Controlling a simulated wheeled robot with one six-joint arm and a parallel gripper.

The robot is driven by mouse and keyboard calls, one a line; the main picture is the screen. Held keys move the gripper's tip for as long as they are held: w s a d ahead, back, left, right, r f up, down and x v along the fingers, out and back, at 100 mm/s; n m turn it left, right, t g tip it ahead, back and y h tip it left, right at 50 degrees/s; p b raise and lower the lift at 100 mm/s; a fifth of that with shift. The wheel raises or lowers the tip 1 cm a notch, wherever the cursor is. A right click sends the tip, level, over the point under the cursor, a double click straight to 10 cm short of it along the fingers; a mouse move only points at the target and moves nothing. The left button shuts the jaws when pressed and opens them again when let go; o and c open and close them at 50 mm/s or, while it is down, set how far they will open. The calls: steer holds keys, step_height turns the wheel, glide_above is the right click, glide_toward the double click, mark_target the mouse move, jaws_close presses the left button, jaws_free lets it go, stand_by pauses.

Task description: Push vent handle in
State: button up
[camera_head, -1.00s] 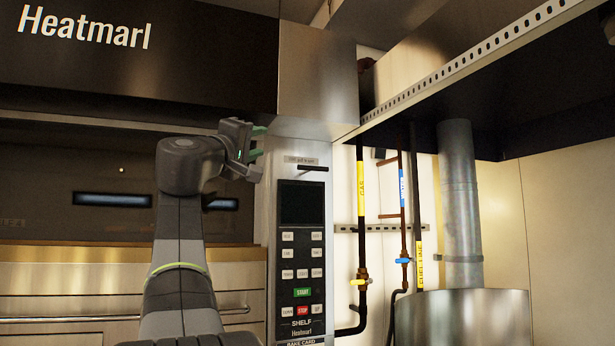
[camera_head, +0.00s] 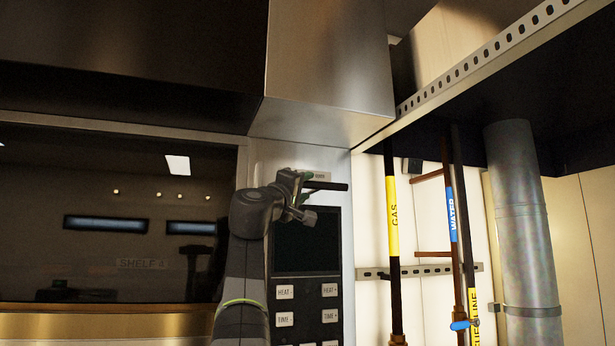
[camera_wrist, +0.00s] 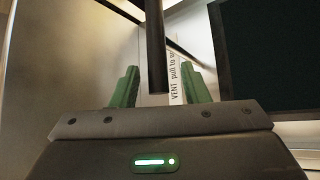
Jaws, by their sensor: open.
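The vent handle (camera_head: 330,186) is a dark rod sticking out of the oven's front panel, above the black screen. In the wrist view the handle (camera_wrist: 155,45) runs down from the top edge, and its lower end shows between the two green fingers. A label (camera_wrist: 175,82) beside it reads "VENT pull to", with the rest cut off. My gripper (camera_head: 305,189) is open at the handle's left part in the head view. In the wrist view my gripper (camera_wrist: 158,75) has its fingers apart on either side of the rod. I cannot tell whether they touch it.
The control panel (camera_head: 307,290) with its screen and buttons lies below the handle. A steel hood (camera_head: 325,75) overhangs above. Gas (camera_head: 393,220) and water (camera_head: 451,215) pipes and a thick metal duct (camera_head: 522,220) stand to the right. The oven's glass front (camera_head: 110,245) is at left.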

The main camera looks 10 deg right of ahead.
mark_target(313, 191)
steer(key=shift+w+d+r, duration=0.35)
steer(key=shift+w, duration=0.1)
steer(key=shift+d+r+p, duration=0.15)
steer(key=shift+d+p, duration=0.05)
steer(key=shift+p, duration=0.15)
steer(key=shift+w, duration=0.2)
steer(key=shift+s, duration=0.1)
jaws_close()
steer(key=shift+w, duration=0.25)
steer(key=w+a+p, duration=0.1)
steer(key=w+p, duration=0.2)
steer(key=w, duration=0.3)
steer(key=shift+w+a, duration=0.2)
steer(key=shift+a, duration=0.05)
steer(key=shift+r, duration=0.1)
